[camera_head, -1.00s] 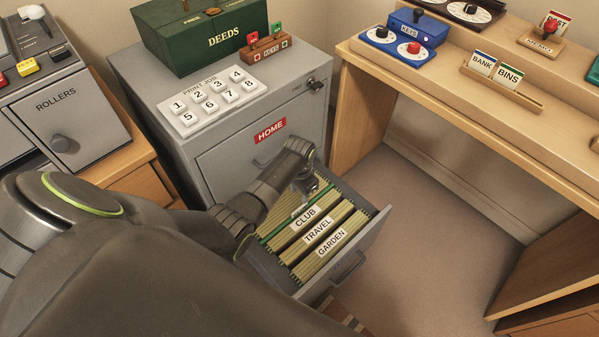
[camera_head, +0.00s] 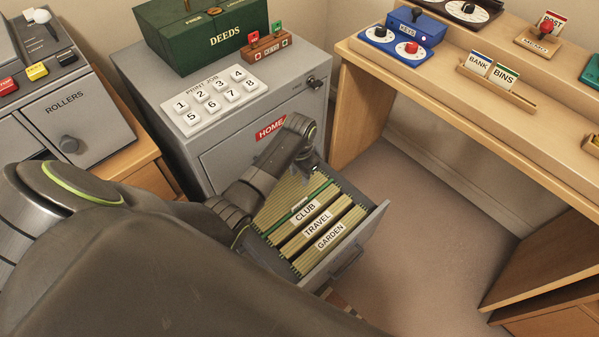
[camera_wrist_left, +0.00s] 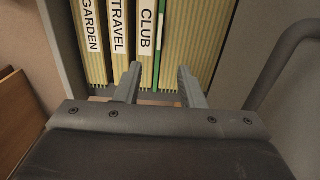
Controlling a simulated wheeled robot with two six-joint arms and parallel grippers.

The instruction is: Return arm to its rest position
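My left gripper (camera_head: 314,166) hangs over the back of the open cabinet drawer (camera_head: 374,222). In the left wrist view its two fingers (camera_wrist_left: 158,84) are apart with nothing held between them; the drawer's folders show beyond them. The drawer holds yellow-green hanging folders labelled CLUB (camera_head: 305,212), TRAVEL (camera_head: 317,224) and GARDEN (camera_head: 330,237), plus a green divider (camera_head: 296,208). The left wrist view shows the CLUB label (camera_wrist_left: 147,28) just beyond the fingers. My left arm covers part of the drawer and cabinet front. My right gripper is not in view.
A grey ROLLERS unit (camera_head: 75,110) stands left. A wooden desk (camera_head: 440,95) stands right, with clear floor (camera_head: 425,210) below.

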